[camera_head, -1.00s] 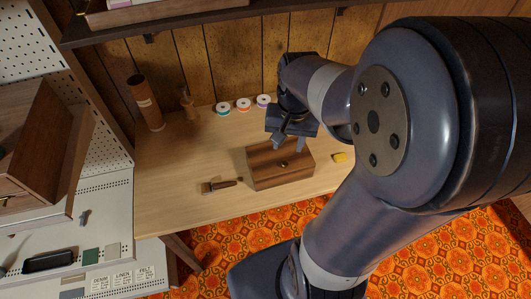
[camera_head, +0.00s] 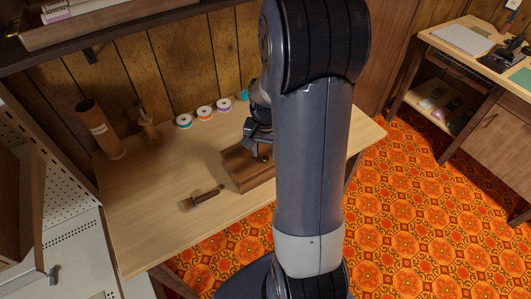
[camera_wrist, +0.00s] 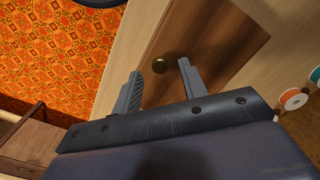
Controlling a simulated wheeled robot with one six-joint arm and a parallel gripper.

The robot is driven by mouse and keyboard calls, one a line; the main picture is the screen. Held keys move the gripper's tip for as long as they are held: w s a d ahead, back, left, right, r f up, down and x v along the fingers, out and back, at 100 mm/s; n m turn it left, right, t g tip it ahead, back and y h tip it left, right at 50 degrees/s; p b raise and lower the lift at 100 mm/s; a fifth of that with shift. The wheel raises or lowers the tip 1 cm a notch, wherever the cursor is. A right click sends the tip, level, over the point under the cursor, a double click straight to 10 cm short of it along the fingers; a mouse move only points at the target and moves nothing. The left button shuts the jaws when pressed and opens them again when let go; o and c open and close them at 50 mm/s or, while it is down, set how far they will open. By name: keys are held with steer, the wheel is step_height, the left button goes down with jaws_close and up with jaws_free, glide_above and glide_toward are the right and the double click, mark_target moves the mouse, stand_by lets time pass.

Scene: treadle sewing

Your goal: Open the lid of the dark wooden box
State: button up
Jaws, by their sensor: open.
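The dark wooden box (camera_head: 238,168) stands on the light wooden table, and its lid looks closed. My arm hides its right part in the head view. My gripper (camera_head: 256,143) is at the box, close to the knob, partly hidden by my arm. The brown face of the box (camera_wrist: 212,35) lies behind the fingers. Whether the fingers touch the box I cannot tell.
A brown-handled brush (camera_head: 204,196) lies left of the box. Several thread spools (camera_head: 204,112), a wooden figure (camera_head: 148,124) and a brown cylinder (camera_head: 100,130) stand along the back. The table's (camera_head: 150,215) front left is clear. A second desk (camera_head: 470,50) stands at right.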

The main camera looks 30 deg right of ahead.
steer(key=shift+f, duration=0.75)
steer(key=shift+c, duration=0.4)
jaws_close()
